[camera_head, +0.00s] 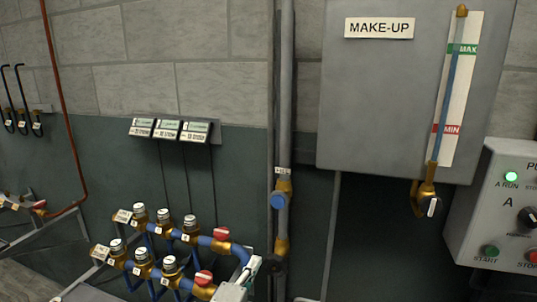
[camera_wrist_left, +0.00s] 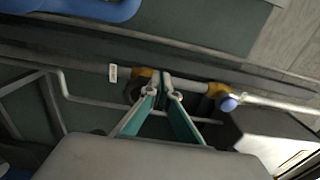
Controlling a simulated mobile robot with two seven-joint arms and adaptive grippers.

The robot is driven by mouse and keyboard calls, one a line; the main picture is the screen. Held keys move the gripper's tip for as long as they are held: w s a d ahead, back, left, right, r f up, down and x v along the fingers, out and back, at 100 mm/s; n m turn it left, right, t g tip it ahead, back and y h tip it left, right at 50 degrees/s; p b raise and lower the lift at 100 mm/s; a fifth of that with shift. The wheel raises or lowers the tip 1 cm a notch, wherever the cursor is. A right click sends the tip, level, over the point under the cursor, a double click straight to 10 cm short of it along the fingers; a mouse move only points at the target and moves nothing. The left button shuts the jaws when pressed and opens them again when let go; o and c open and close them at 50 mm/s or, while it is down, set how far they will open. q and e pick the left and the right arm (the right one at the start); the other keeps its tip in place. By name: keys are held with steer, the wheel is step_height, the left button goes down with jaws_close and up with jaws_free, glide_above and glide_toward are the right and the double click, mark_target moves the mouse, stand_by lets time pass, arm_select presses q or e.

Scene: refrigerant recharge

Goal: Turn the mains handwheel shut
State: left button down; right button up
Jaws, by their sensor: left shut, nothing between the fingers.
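A vertical grey pipe (camera_head: 286,110) carries a brass fitting with a blue round cap (camera_head: 278,200). Lower on the same pipe is another brass fitting (camera_head: 282,246) with a dark wheel-like part (camera_head: 272,265), which I take for the mains handwheel. In the left wrist view the dark wheel (camera_wrist_left: 133,91) sits by a brass body (camera_wrist_left: 146,73), partly hidden by my fingers. The blue cap (camera_wrist_left: 228,102) shows farther right there. My left gripper (camera_head: 254,263) is shut and empty, its tips (camera_wrist_left: 158,88) close beside the wheel; contact is unclear. My right gripper is out of view.
A blue-piped manifold (camera_head: 208,241) with brass valves and red handles (camera_head: 221,234) stands left of the left gripper. A grey MAKE-UP cabinet (camera_head: 390,100) with a level gauge hangs to the right. A control box (camera_head: 500,215) is at far right.

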arm_select(q)
steer(key=shift+v, duration=2.6)
steer(key=shift+a, duration=0.15)
